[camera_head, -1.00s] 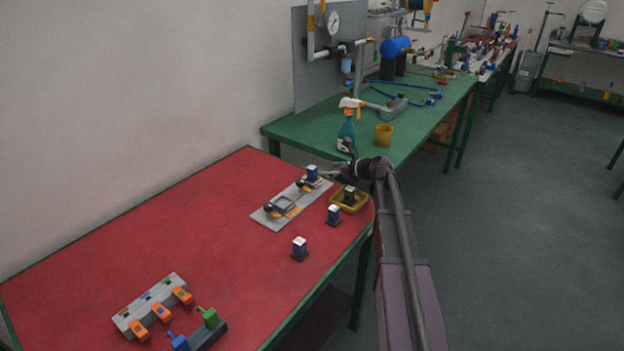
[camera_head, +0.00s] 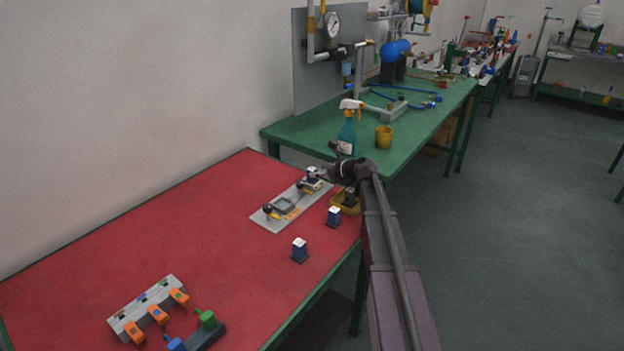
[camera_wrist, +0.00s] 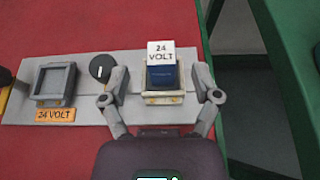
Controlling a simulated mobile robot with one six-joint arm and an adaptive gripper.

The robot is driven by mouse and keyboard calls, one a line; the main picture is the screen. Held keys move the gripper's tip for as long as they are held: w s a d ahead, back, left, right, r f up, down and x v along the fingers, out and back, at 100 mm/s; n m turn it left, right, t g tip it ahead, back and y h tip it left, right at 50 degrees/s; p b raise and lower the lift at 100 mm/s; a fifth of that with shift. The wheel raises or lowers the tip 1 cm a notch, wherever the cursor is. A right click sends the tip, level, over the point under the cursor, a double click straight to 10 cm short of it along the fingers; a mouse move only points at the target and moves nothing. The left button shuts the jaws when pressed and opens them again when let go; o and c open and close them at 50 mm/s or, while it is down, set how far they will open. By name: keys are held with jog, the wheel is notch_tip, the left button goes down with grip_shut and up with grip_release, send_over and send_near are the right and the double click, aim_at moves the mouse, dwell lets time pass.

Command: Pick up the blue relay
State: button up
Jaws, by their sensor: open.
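A blue relay (camera_wrist: 162,76) with a white top marked "24 VOLT" sits in a pale socket on the grey panel (camera_wrist: 18,108) in the wrist view. In the head view this relay (camera_head: 312,174) is at the panel's far end. My gripper (camera_wrist: 160,80) is open, with one finger on each side of the relay and visible gaps. Two more blue relays stand on the red table, one near the yellow tray (camera_head: 333,216) and one closer (camera_head: 299,250).
The panel also bears an empty grey socket (camera_wrist: 54,84) and a black knob (camera_wrist: 102,67). A yellow tray (camera_head: 346,209) holding a dark relay is partly hidden behind my arm. A spray bottle (camera_head: 347,138) and yellow cup (camera_head: 384,137) stand on the green table.

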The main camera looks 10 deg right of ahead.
aim_at(315, 171)
jog(key=shift+b+x, duration=0.5)
jog(key=shift+x, duration=1.3)
jog(key=shift+d, duration=0.1)
grip_shut()
